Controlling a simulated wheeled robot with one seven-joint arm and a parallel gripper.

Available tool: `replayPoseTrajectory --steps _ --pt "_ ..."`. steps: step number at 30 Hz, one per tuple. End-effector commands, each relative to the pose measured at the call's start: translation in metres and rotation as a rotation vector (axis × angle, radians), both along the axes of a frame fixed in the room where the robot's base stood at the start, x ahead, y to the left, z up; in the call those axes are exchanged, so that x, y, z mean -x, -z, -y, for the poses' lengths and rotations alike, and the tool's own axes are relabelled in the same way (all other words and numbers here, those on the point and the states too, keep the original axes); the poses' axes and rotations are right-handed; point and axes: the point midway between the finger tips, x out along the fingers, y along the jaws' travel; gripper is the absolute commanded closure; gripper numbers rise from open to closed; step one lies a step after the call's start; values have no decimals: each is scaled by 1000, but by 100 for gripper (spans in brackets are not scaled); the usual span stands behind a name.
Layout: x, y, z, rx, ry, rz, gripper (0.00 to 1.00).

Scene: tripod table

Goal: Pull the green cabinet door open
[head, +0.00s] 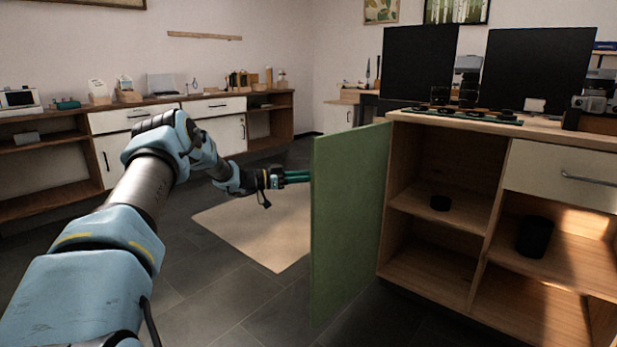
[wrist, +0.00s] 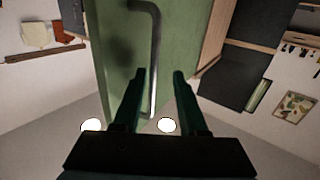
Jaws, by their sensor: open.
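The green cabinet door (head: 350,220) stands swung wide open, sticking out from the left side of the cabinet. The door also shows in the wrist view (wrist: 110,40). Its metal bar handle (wrist: 156,40) is on the outer face, hidden in the head view. My gripper (head: 301,176) is on the outer side of the door, with its fingers pointing at it. In the wrist view my gripper (wrist: 160,73) is open, and the handle runs between the two fingers in the picture. I cannot tell whether the fingers touch it.
A beige mat (head: 262,228) lies on the clear floor beside the door. A long sideboard (head: 72,122) lines the back wall.

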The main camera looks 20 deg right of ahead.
Motion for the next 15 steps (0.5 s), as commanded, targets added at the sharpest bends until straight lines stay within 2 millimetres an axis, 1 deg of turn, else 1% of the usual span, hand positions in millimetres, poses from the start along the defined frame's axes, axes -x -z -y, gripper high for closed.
replayPoseTrajectory --steps 5,12,15 --pt "-4 -1 -24 -2 -3 1 58" --pt "-10 -1 -72 -1 -3 0 58" --pt "-11 -1 -87 0 -2 0 58"
